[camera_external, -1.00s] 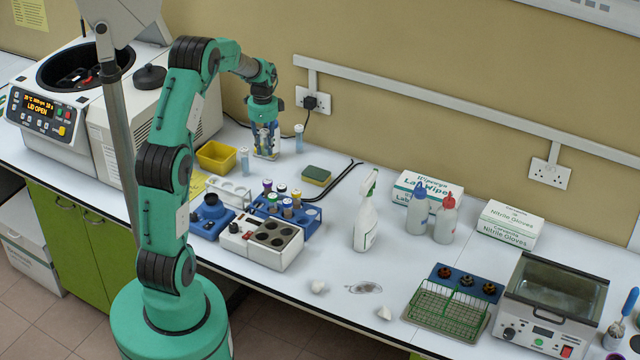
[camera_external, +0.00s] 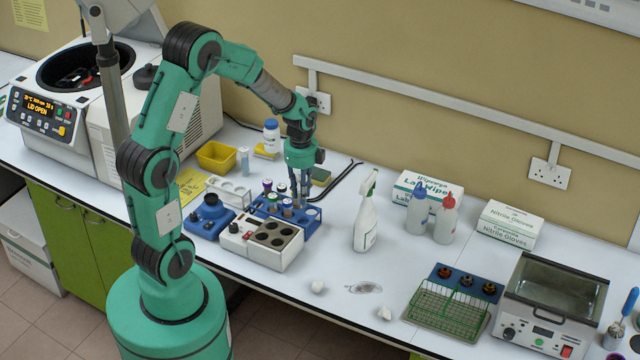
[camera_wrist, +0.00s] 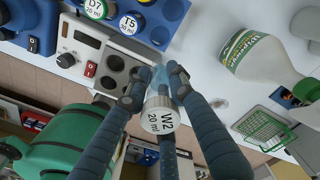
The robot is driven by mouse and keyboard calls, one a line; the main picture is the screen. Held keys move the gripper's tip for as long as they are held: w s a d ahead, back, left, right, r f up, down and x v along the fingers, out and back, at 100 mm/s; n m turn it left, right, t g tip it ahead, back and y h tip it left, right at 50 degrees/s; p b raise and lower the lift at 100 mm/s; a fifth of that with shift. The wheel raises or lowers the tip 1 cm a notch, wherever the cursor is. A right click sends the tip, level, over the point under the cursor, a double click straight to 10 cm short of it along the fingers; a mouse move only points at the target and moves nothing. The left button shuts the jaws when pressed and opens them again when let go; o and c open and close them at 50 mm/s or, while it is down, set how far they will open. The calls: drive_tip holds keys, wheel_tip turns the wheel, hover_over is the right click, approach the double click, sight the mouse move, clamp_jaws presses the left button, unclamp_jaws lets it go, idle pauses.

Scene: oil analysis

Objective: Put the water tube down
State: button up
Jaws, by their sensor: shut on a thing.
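My gripper (camera_external: 300,190) points down just over the back right part of the blue tube rack (camera_external: 312,217). It is shut on the water tube (camera_wrist: 159,116), whose white cap reads "W2 20 ml" in the wrist view. The tube's pale blue body runs down between the fingertips (camera_wrist: 158,80). The fingers hide most of it in the external view, and I cannot tell how far its lower end is from the rack. The rack also shows in the wrist view (camera_wrist: 172,14), with capped tubes D7 (camera_wrist: 95,8) and T5 (camera_wrist: 131,23) in it.
A white block with dark wells (camera_external: 262,242) stands in front of the rack. A spray bottle (camera_external: 366,220) stands to the right. A pale tube (camera_external: 245,161), a yellow tray (camera_external: 216,157) and a blue-capped bottle (camera_external: 271,137) are behind. The counter's middle front is mostly clear.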

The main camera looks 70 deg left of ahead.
drive_tip(key=s+d+m+p, duration=0.2)
drive_tip(key=s+d+m, duration=0.2)
drive_tip(key=d, duration=0.6)
drive_tip(key=s+d+m+p, duration=0.2)
drive_tip(key=s+d+m, duration=0.15)
drive_tip(key=d, duration=0.65)
wheel_tip(320, 180, down, 10)
drive_tip(key=s, duration=0.1)
drive_tip(key=shift+d, duration=0.3)
drive_tip(key=shift+w, duration=0.1)
drive_tip(key=w+a, duration=0.1)
drive_tip(key=w, duration=0.4)
drive_tip(key=w+a+f, duration=0.1)
drive_tip(key=w, duration=0.4)
drive_tip(key=w+a, duration=0.2)
drive_tip(key=w, duration=0.3)
drive_tip(key=shift+w+a+f, duration=0.1)
drive_tip(key=shift+w+f, duration=0.05)
drive_tip(key=shift+f, duration=0.15)
drive_tip(key=shift+f, duration=1.75)
drive_tip(key=shift+f, duration=0.1)
